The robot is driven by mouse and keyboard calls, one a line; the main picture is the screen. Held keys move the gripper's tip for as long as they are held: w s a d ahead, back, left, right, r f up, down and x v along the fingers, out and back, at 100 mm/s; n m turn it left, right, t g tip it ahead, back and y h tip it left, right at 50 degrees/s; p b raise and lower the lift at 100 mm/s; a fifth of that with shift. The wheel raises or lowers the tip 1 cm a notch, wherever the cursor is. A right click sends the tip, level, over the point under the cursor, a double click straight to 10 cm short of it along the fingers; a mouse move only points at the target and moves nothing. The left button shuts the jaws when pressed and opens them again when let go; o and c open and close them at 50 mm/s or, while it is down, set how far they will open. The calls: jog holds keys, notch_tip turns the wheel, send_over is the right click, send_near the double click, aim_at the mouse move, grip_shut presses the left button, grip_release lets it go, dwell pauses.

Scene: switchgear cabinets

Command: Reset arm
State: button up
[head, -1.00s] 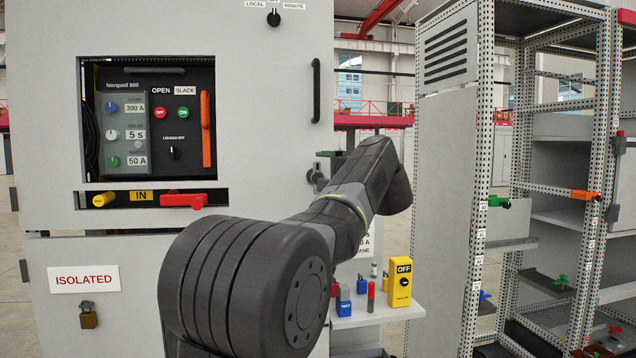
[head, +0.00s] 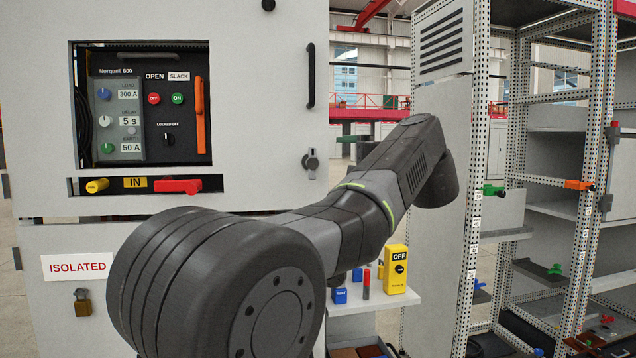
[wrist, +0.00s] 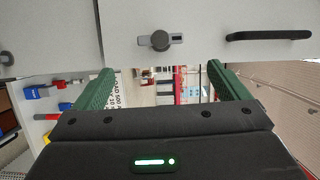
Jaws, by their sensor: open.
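My gripper (wrist: 160,88) shows in the wrist view with its two green fingers wide apart and nothing between them. It is open and empty. In the head view my arm reaches from the bottom middle toward the upper right, and its gripper end is hidden behind the arm's own links. In the wrist view a cabinet door with a dark round latch (wrist: 160,41) and a black bar handle (wrist: 268,35) lies across the top, beyond the fingers. I see no contact between the gripper and anything.
The switchgear cabinet (head: 250,40) stands left, with its breaker panel (head: 150,110) and an ISOLATED sign (head: 78,267). A small shelf (head: 372,304) holds a yellow OFF box (head: 397,268) and a blue block (head: 340,296). An open perforated rack (head: 476,150) stands right.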

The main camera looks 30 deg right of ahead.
aim_at(314, 164)
jog(key=w+p, duration=0.1)
jog(key=w, duration=0.3)
jog(key=w+a, duration=0.1)
jog(key=w, duration=0.4)
jog(key=w+p, duration=0.1)
jog(key=w, duration=0.3)
jog(key=shift+w+a+p, duration=0.25)
jog(key=shift+w+p, duration=0.05)
jog(key=shift+w, duration=0.1)
jog(key=shift+s, duration=0.2)
